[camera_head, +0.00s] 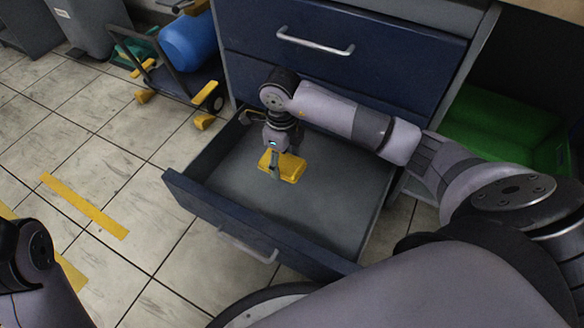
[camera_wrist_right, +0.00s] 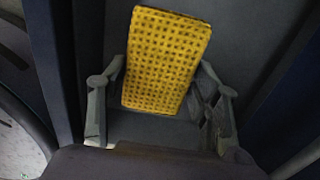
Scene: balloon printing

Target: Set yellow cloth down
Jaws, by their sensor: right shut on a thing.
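The yellow cloth (camera_head: 291,168) is a folded, flat block inside the open drawer (camera_head: 318,212), towards its back left. In the right wrist view the cloth (camera_wrist_right: 164,62) shows a dark dotted pattern and lies between the two fingers. My right gripper (camera_head: 275,168) reaches down into the drawer and is shut on the cloth; it also shows in the right wrist view (camera_wrist_right: 162,112). I cannot tell whether the cloth touches the drawer floor. At the lower left, part of my left arm shows, but its gripper is out of view.
The drawer is otherwise empty, with bare floor to the right and front. A closed blue drawer (camera_head: 340,50) is above. A cart with a blue container (camera_head: 190,42) stands at the upper left. A green crate (camera_head: 505,130) sits at the right. Yellow tape (camera_head: 84,206) marks the tiled floor.

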